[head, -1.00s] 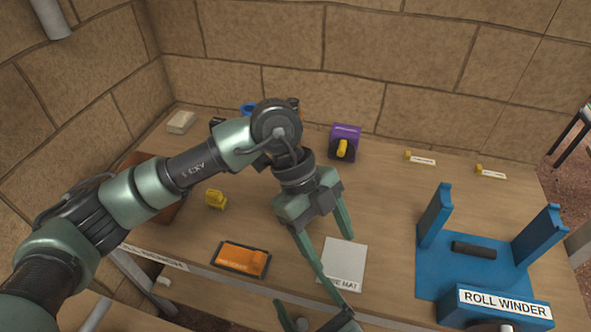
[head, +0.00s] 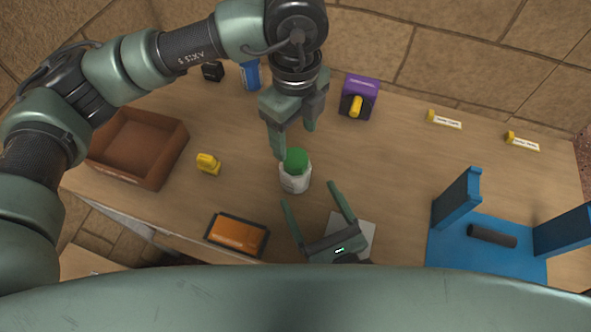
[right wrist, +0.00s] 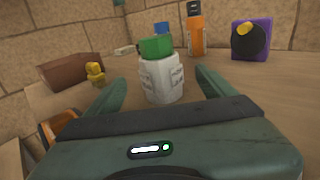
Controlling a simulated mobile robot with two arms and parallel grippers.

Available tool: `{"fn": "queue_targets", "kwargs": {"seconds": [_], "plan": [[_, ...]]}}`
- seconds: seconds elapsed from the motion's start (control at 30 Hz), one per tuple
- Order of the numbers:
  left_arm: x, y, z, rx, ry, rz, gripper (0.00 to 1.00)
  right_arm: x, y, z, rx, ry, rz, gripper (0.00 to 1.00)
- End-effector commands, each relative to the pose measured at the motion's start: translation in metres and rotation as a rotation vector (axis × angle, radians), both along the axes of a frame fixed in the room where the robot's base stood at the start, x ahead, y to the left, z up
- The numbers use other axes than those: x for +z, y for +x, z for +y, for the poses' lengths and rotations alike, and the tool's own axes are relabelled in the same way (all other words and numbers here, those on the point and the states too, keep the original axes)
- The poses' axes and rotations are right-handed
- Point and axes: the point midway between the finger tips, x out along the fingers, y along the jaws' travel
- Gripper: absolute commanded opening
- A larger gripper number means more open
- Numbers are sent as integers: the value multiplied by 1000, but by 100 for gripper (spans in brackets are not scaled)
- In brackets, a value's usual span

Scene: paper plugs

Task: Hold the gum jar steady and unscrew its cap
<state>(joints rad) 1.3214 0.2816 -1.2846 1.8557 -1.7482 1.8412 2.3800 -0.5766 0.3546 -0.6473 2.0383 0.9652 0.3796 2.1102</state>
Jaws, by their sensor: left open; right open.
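The gum jar (head: 294,182) is white with a green cap (head: 295,160) and stands upright near the middle of the table. The cap sits on the jar. My left gripper (head: 296,154) is open and points down, its fingers just above and behind the cap; contact is not clear. My right gripper (head: 315,195) is open and low on the near side of the jar, its fingers pointing towards it. In the right wrist view the jar (right wrist: 162,80) with its green cap (right wrist: 156,46) stands beyond and between the open fingers (right wrist: 165,85), with nothing gripped.
A yellow piece (head: 208,163) and a brown tray (head: 178,160) are to the left. An orange pad (head: 238,234) lies front left, a light mat (head: 366,232) beside my right gripper. The blue roll winder (head: 450,245) is at right, a purple device (head: 360,90) behind.

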Motion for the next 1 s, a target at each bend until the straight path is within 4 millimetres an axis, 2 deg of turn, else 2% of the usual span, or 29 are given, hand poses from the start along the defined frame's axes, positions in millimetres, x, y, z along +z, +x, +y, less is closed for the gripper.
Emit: {"fn": "queue_targets", "kwargs": {"seconds": [0.03, 0.2, 0.4, 0.6, 0.87, 1.0], "plan": [[0, 0, 0, 0, -1, 1, 66, -10, 1, 0, 3, -5, -2, 84], [0, 0, 0, -1, -1, 1, 66, -5, 35, 15, -4, 4, -2, 84], [0, 0, 0, -1, -1, 1, 66, -5, 59, 25, -2, 1, -3, 84], [0, 0, 0, -1, -1, 1, 66, -6, 69, 29, 0, -1, -1, 84], [0, 0, 0, -1, -1, 1, 66, -6, 69, 30, 0, -1, -1, 84], [0, 0, 0, -1, -1, 1, 66, -6, 69, 30, 0, -1, -1, 45]]}}
